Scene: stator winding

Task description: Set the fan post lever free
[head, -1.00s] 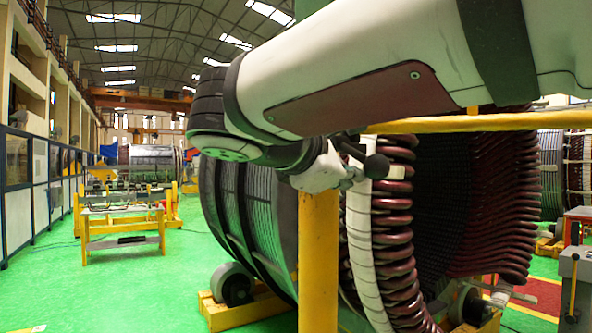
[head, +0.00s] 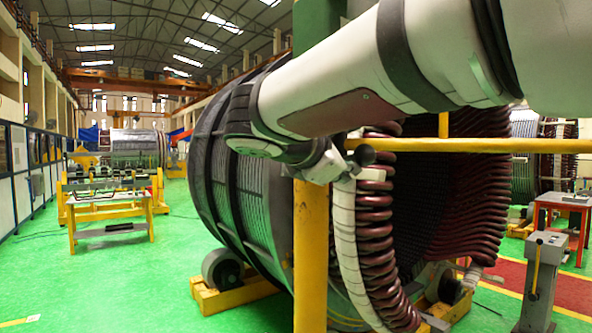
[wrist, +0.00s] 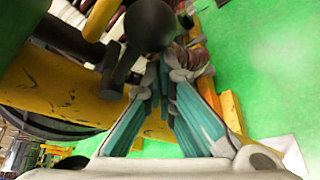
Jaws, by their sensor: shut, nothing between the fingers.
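The fan post lever ends in a black ball knob (head: 367,155), at the top of the yellow post (head: 310,255) in the head view. In the wrist view the knob (wrist: 151,25) and its dark rod (wrist: 113,75) are close to the fingertips. My gripper (head: 338,163) is at the post top, just left of the knob. In the wrist view my gripper (wrist: 168,72) has teal-sided fingers coming together at grey tips, shut with nothing between them. The knob lies just beyond the tips; whether they touch the lever cannot be told. My arm hides part of the post top.
A yellow bar (head: 440,146) runs right from the post top. Behind it stands the large stator (head: 240,150) with dark red coils (head: 375,230). A grey pedestal (head: 541,280) with a handle stands at right. Green floor (head: 140,280) is free at left.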

